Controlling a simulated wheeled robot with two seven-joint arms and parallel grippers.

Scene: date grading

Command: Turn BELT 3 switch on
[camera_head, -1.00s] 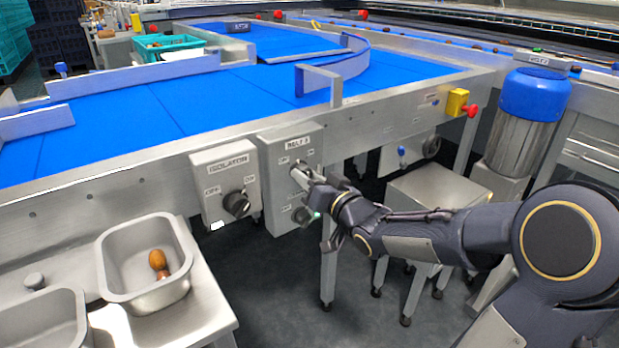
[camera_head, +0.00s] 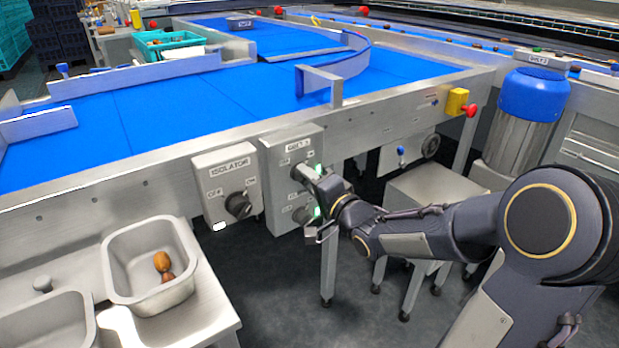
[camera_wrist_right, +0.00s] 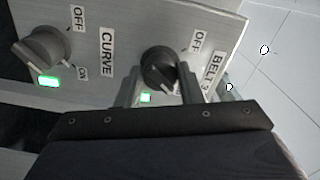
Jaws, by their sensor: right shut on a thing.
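The BELT 3 switch is a dark round knob (camera_wrist_right: 158,68) on a grey box (camera_head: 284,215) fixed to the conveyor's side. My right gripper (camera_wrist_right: 160,88) is shut on this knob, one finger on each side. The knob's ridge points away from the OFF label, toward the lower part of the wrist view; its ON label is hidden. A green lamp (camera_wrist_right: 146,98) below the knob is lit, and it glows in the head view (camera_head: 319,170). Below BELT 3 on the box is the CURVE switch (camera_wrist_right: 45,46), turned to ON with its green lamp lit. My left gripper is not in view.
An isolator box (camera_head: 228,172) with a black knob sits left of the switch box. A metal basin (camera_head: 120,285) holding brown dates stands at lower left. A conveyor leg and a low steel stand (camera_head: 435,195) are near my right arm.

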